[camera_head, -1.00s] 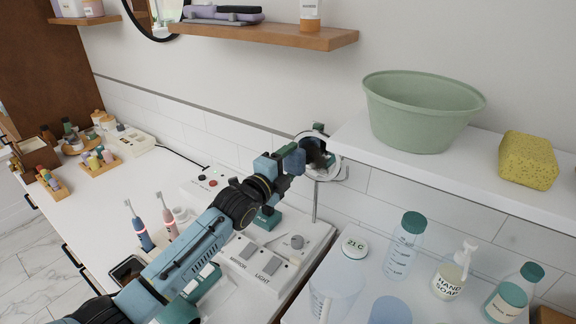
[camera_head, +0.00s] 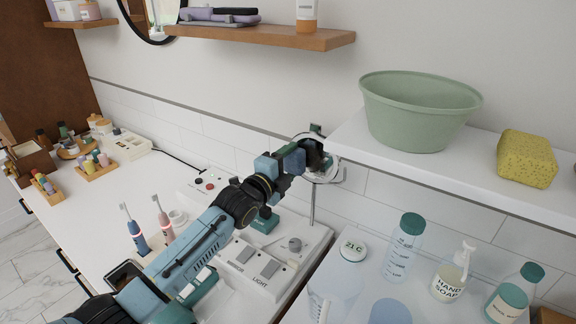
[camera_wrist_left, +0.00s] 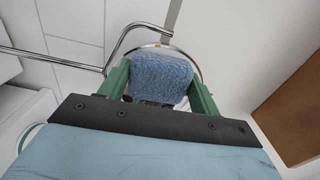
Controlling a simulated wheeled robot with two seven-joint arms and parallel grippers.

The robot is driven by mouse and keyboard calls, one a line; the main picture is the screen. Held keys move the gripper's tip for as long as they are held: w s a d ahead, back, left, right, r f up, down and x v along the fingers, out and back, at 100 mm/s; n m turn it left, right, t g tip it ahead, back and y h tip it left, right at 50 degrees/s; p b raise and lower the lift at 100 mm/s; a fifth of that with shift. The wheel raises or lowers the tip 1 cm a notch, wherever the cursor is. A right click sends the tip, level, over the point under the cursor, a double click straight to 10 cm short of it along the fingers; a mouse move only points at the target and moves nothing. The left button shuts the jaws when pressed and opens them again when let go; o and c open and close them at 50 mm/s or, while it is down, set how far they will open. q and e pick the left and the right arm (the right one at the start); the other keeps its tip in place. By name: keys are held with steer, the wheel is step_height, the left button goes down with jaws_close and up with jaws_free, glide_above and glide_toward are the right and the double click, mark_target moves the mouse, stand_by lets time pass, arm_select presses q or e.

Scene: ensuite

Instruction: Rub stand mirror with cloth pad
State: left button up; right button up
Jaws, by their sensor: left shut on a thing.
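The stand mirror (camera_head: 330,176) is a small round mirror with a bright rim on a thin metal stem, seen in the head view in front of the tiled wall. My left gripper (camera_head: 313,157) is at the mirror's face and hides much of it. In the left wrist view my left gripper (camera_wrist_left: 162,84) is shut on the blue fluffy cloth pad (camera_wrist_left: 162,72). The pad covers most of the mirror, and the mirror's rim (camera_wrist_left: 197,63) shows around it. Whether the pad touches the glass cannot be told. My right gripper is not in view.
A white wall shelf with a green basin (camera_head: 420,112) and a yellow sponge (camera_head: 526,158) juts out close right of the mirror. A control panel (camera_head: 262,268) lies below. Toothbrushes (camera_head: 135,230) stand left of my arm. Bottles, including hand soap (camera_head: 450,283), stand at lower right.

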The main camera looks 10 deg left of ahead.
mark_target(326, 166)
arm_select(q)
steer(key=shift+w+d, duration=0.1)
steer(key=shift+w, duration=0.2)
steer(key=shift+s+d+p, duration=0.2)
steer(key=shift+s+d, duration=0.05)
steer(key=shift+d, duration=0.2)
steer(key=shift+s+d+p, duration=0.2)
steer(key=shift+d, duration=0.25)
steer(key=shift+s+d+p, duration=0.15)
steer(key=shift+s+d, duration=0.1)
steer(key=shift+d, duration=0.2)
steer(key=shift+s+d+p, duration=0.15)
steer(key=shift+s+d, duration=0.05)
steer(key=shift+d, duration=0.25)
steer(key=shift+s+d+p, duration=0.1)
steer(key=shift+s+d, duration=0.15)
steer(key=shift+d, duration=0.45)
steer(key=shift+s+d+p, duration=0.15)
steer(key=shift+s+d, duration=0.05)
steer(key=shift+d, duration=0.45)
steer(key=shift+s+d+p, duration=0.1)
steer(key=shift+s+d, duration=0.15)
steer(key=shift+d, duration=0.45)
